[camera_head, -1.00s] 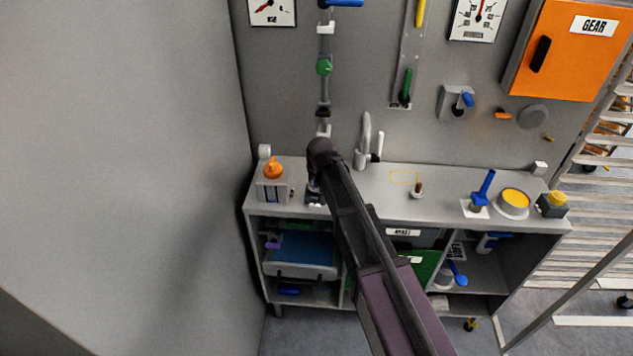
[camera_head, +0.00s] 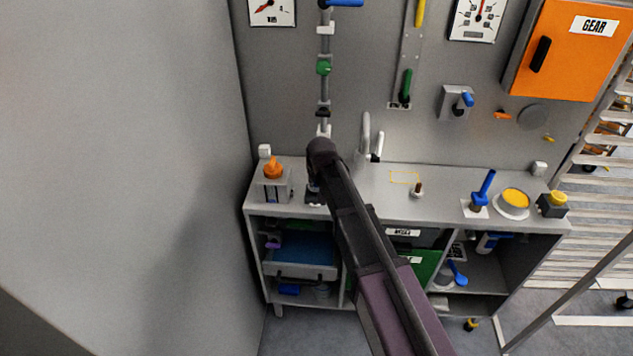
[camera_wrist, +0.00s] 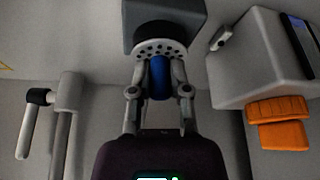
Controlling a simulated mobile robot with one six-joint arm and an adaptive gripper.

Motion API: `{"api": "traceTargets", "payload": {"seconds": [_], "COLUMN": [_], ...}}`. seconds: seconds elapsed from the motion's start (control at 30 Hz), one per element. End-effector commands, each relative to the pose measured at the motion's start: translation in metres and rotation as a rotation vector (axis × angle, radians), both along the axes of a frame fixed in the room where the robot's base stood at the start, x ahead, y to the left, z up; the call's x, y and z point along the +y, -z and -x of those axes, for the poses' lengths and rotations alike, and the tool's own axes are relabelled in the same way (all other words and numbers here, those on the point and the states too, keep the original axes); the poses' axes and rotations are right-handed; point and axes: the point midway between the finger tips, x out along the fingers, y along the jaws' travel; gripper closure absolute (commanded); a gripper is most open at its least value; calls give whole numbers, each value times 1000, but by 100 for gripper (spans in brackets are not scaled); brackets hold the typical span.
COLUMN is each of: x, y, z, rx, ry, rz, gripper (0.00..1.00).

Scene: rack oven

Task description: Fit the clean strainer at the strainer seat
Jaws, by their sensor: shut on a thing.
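The strainer shows in the wrist view as a blue handle (camera_wrist: 160,80) with a grey perforated disc (camera_wrist: 160,49) at its end. My gripper (camera_wrist: 161,68) is shut on the blue handle. The disc lies at or right against a black round collar (camera_wrist: 160,33) on a grey block (camera_wrist: 165,12), which looks like the strainer seat. I cannot tell whether the disc touches it or sits fully in it. In the head view the arm hides the gripper and strainer; a small grey and black part (camera_head: 314,198) shows beside it on the counter.
A grey box with an orange cap (camera_head: 273,169) stands close to the left; its cap also shows in the wrist view (camera_wrist: 280,124). A tap (camera_head: 364,138) rises just right of the arm. The wall pipe with a green fitting (camera_head: 323,67) is behind. The counter's middle right (camera_head: 450,190) is fairly clear.

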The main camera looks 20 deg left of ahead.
Motion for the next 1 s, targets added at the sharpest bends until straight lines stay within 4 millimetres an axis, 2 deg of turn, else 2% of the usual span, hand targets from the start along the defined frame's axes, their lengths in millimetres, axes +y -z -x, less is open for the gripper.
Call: {"api": "traceTargets", "payload": {"seconds": [0.3, 0.33, 0.43, 0.47, 1.0], "x": [0, 0, 0, 0, 0], "y": [0, 0, 0, 0, 0], "z": [0, 0, 0, 0, 0], "rx": [0, 0, 0, 0, 0], "ry": [0, 0, 0, 0, 0], "rz": [0, 0, 0, 0, 0], "gripper": [100, 70, 41, 36, 36]}}
